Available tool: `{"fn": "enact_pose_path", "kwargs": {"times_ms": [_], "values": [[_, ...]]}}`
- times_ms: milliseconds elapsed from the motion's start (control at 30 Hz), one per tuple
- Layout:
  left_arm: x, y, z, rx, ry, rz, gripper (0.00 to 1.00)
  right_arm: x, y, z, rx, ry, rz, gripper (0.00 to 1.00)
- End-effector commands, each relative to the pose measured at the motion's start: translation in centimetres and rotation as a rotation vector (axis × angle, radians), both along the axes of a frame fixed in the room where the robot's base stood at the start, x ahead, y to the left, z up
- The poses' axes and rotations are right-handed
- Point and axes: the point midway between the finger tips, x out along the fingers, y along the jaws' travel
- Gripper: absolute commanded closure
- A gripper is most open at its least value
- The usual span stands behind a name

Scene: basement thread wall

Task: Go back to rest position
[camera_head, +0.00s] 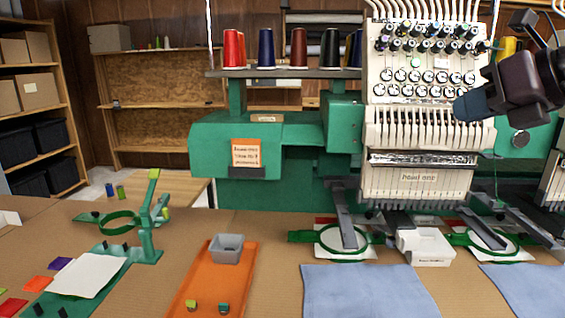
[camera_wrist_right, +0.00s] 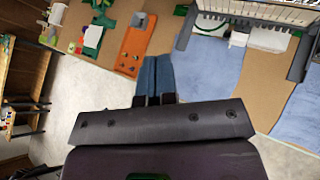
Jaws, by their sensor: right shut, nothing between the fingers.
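My right gripper (camera_head: 466,107) is raised at the right of the head view, in front of the embroidery machine (camera_head: 418,185). Its blue fingers are together, with nothing between them. In the right wrist view the same fingers (camera_wrist_right: 156,76) lie side by side and shut, pointing towards the table. The gripper is apart from the table and the things on it. My left gripper is not in either view.
The table holds an orange board (camera_head: 205,290) with a grey cup (camera_head: 226,248), a green hooping stand (camera_head: 145,240), blue cloths (camera_head: 370,290) and a white box (camera_head: 425,247). Thread cones (camera_head: 298,48) stand on the machine's rack. Shelves (camera_head: 35,110) line the left wall.

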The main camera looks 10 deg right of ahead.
Motion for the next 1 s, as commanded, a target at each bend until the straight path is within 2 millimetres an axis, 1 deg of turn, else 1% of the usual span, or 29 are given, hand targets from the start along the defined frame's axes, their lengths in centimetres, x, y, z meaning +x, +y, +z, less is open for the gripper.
{"fn": "enact_pose_path", "kwargs": {"times_ms": [33,100,200,333,467,567,667,767,867,967,1000], "values": [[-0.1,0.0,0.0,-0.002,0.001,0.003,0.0,0.3,1.2,-2.0,0.08,0.02,0.074,1.0],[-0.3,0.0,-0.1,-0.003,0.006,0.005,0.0,0.4,2.8,-4.0,0.203,0.031,0.172,1.0],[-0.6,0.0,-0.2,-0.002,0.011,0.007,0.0,0.2,4.8,-6.3,0.397,0.033,0.282,1.0],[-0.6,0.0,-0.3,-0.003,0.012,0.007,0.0,-0.2,6.4,-8.3,0.677,0.01,0.366,1.0],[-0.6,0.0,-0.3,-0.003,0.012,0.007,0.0,-0.5,6.6,-9.8,0.972,-0.033,0.374,1.0],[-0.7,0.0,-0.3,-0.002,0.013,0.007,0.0,-0.5,5.8,-11.0,1.2,-0.077,0.325,1.0],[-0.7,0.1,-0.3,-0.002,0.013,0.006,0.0,-0.4,4.4,-12.7,1.421,-0.128,0.228,1.0],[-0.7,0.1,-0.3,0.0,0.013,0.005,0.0,-0.4,2.4,-15.1,1.625,-0.179,0.082,1.0],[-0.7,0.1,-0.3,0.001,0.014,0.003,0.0,-0.6,0.3,-18.3,1.807,-0.224,-0.108,1.0],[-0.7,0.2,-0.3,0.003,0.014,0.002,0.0,-1.2,-1.7,-22.4,1.959,-0.259,-0.342,1.0],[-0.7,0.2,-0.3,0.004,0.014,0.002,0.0,-1.6,-2.4,-24.3,2.01,-0.269,-0.446,1.0]]}}
